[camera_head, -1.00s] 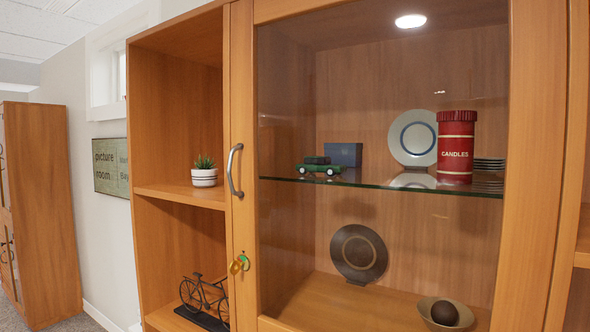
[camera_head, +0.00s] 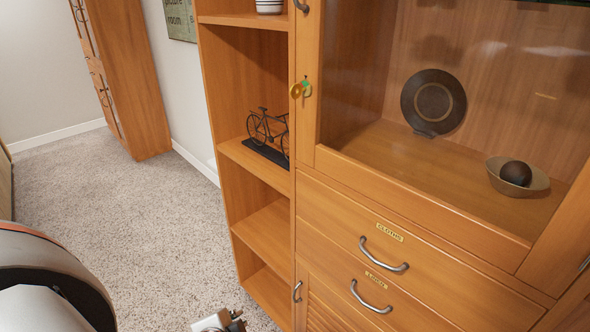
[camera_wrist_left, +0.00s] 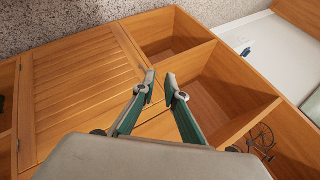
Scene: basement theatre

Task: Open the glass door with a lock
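The glass door (camera_head: 420,208) of the wooden cabinet fills the upper right of the head view. It looks shut. A key with a yellow-green tag (camera_head: 301,90) is in the lock on its left frame. The lower end of the metal door handle (camera_head: 301,5) shows above it at the top edge. My left gripper (camera_head: 222,322) shows only in part at the bottom of the head view, well below the lock and apart from the cabinet. In the left wrist view its two fingers (camera_wrist_left: 160,88) are apart with nothing between them. My right gripper is out of view.
Below the door are two drawers with handles (camera_head: 384,254) and a louvred door (camera_head: 325,308). Open shelves on the left hold a model bicycle (camera_head: 268,140). A dark plate (camera_head: 433,102) and a bowl (camera_head: 517,176) are behind the glass. The carpet (camera_head: 130,215) is clear.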

